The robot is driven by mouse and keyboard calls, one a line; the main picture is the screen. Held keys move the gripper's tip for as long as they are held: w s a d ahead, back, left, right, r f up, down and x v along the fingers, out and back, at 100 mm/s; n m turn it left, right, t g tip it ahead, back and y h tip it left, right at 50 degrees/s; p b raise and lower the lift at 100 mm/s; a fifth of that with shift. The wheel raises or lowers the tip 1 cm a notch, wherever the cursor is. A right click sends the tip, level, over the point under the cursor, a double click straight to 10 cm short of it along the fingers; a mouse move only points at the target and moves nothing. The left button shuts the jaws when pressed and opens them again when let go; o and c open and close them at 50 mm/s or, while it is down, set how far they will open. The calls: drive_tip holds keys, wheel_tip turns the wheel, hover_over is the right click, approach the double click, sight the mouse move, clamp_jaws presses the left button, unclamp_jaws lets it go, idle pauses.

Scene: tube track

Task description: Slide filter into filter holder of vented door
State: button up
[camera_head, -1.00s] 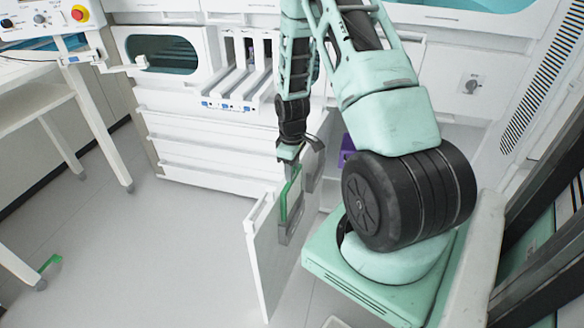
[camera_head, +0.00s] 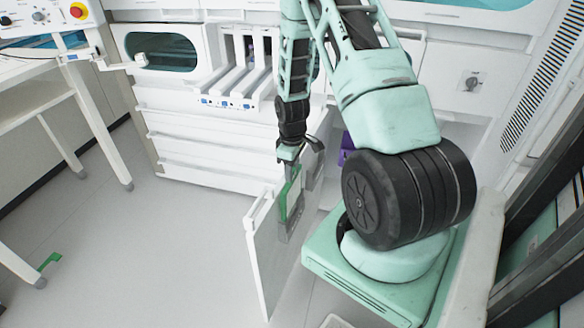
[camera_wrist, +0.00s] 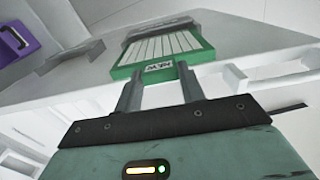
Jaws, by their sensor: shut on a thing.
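The white vented door (camera_head: 268,250) stands upright, swung out from the cabinet. Grey bracket parts, seemingly the filter holder (camera_head: 283,230), show at the filter's lower end. In the wrist view a grey part lies just beyond the filter's far end. I cannot tell whether the filter is inside the holder.
A purple object (camera_wrist: 20,38) shows at the left of the wrist view. A white cabinet (camera_head: 205,150) stands behind the door. A white table (camera_head: 50,90) is at the left, with open floor (camera_head: 160,260) between it and the door.

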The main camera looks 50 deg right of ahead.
sight(292, 188)
drive_tip(key=shift+f+b, duration=0.6)
drive_tip(key=shift+f, duration=0.55)
drive_tip(key=shift+f+b, duration=0.45)
drive_tip(key=shift+f, duration=0.35)
drive_tip(key=shift+f+b, duration=0.4)
drive_tip(key=shift+f, duration=0.35)
drive_tip(key=shift+f+b, duration=1)
drive_tip(key=shift+f, duration=0.5)
